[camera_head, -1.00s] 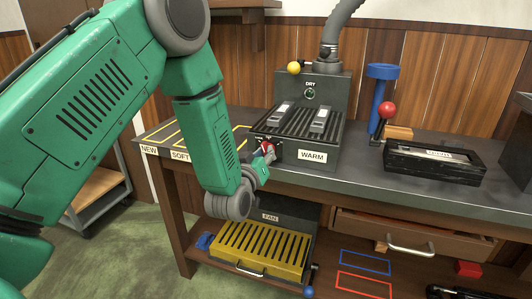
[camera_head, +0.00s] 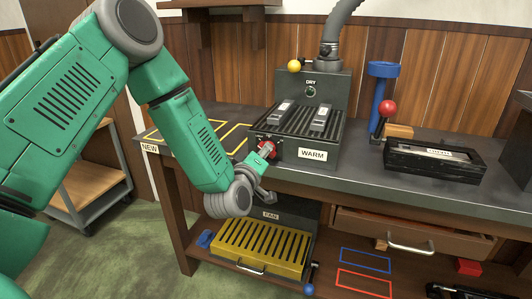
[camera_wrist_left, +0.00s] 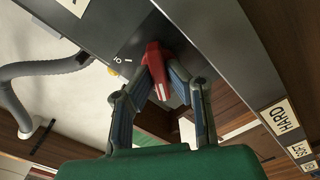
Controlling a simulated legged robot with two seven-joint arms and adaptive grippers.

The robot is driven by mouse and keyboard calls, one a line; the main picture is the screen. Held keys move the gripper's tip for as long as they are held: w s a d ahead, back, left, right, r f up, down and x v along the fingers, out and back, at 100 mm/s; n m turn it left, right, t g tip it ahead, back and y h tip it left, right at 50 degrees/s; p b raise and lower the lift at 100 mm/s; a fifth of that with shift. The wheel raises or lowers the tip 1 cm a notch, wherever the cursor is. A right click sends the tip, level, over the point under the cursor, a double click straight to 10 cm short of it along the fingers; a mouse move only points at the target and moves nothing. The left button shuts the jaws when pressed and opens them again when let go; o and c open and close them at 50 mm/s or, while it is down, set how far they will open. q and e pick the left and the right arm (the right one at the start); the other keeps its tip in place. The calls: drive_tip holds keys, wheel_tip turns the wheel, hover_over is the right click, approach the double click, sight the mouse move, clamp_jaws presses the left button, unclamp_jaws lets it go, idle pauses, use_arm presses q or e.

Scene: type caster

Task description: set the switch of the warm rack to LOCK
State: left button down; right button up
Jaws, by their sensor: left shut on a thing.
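The warm rack (camera_head: 322,138) is a dark slatted unit with a WARM label, standing on the bench under the DRY panel. Its red switch (camera_head: 267,148) sits on the left part of its front face. My left gripper (camera_head: 260,158) is at this switch, reaching up from the lower left. In the left wrist view the red switch (camera_wrist_left: 156,62) stands between my two fingers, which are shut on it. Small white marks show on the dark face beside it, but I cannot read a LOCK marking. The fingers hide part of the switch. My right gripper is not in view.
Two small grey pieces lie on the rack's slats. A yellow ball knob (camera_head: 294,66) is above it. A blue post (camera_head: 379,95) with a red ball and a black tray (camera_head: 434,163) stand to the right. A yellow slatted unit (camera_head: 262,249) is on the shelf below.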

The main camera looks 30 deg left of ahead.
use_arm(q)
drive_tip(key=shift+s+a+f, duration=0.1)
drive_tip(key=shift+a+f, duration=0.05)
drive_tip(key=c, duration=1.6)
unclamp_jaws()
drive_tip(key=shift+s+a, duration=0.1)
drive_tip(key=v, duration=1.2)
